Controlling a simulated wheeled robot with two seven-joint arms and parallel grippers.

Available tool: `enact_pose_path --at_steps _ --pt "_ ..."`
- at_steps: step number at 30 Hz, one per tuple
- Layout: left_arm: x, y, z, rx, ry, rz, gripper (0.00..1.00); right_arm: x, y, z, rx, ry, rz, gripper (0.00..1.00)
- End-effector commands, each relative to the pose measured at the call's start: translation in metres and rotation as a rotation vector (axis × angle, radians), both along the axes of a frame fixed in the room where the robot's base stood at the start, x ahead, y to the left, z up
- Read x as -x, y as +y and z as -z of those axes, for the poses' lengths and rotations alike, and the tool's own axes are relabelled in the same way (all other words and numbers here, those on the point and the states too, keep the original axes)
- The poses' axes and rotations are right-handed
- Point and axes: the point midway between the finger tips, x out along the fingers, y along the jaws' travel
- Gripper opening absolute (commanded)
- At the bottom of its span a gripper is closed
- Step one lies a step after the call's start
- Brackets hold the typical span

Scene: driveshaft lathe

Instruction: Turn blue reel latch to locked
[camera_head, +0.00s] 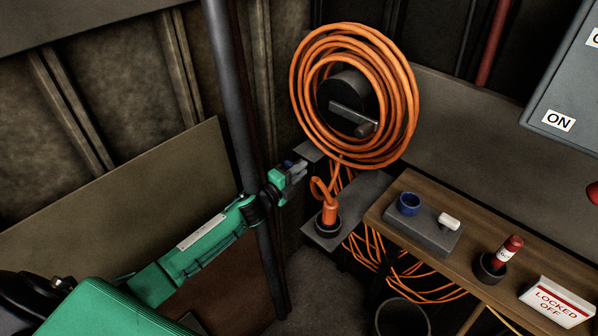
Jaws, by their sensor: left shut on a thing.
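The cable reel (352,102) hangs on the back wall, with a dark hub, a grey crank bar and coils of orange cable. A small blue piece (288,164), which looks like the blue reel latch, shows at the lower left of the reel, mostly hidden by my gripper. My left gripper (297,170), on the green arm from the left, is shut on that blue piece. The latch's exact angle cannot be made out. My right gripper is not in view.
An orange plug (329,212) stands in a dark socket on a grey shelf. A wooden bench (470,232) holds a blue ring (409,203), a red-capped cylinder (508,249) and a "LOCKED OFF" sign (557,301). A grey post (238,95) stands close to my left arm.

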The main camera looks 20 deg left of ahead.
Motion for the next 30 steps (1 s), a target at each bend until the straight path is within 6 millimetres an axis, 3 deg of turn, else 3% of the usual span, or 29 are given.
enact_pose_path --at_steps 3,4,7,20,30 --pt "0.001 0.0 0.002 -0.002 0.002 0.001 0.0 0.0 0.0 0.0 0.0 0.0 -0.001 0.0" --pt "0.001 0.0 0.002 -0.002 0.002 0.001 0.22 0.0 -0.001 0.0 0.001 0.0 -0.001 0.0" --pt "0.001 0.0 0.002 -0.002 0.002 0.001 0.42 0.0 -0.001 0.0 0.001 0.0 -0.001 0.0" --pt "0.008 0.003 0.002 -0.001 0.002 0.0 0.42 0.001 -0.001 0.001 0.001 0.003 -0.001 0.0" --pt "0.061 0.022 0.003 -0.001 0.004 0.001 0.42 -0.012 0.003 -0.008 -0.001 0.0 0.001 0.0"
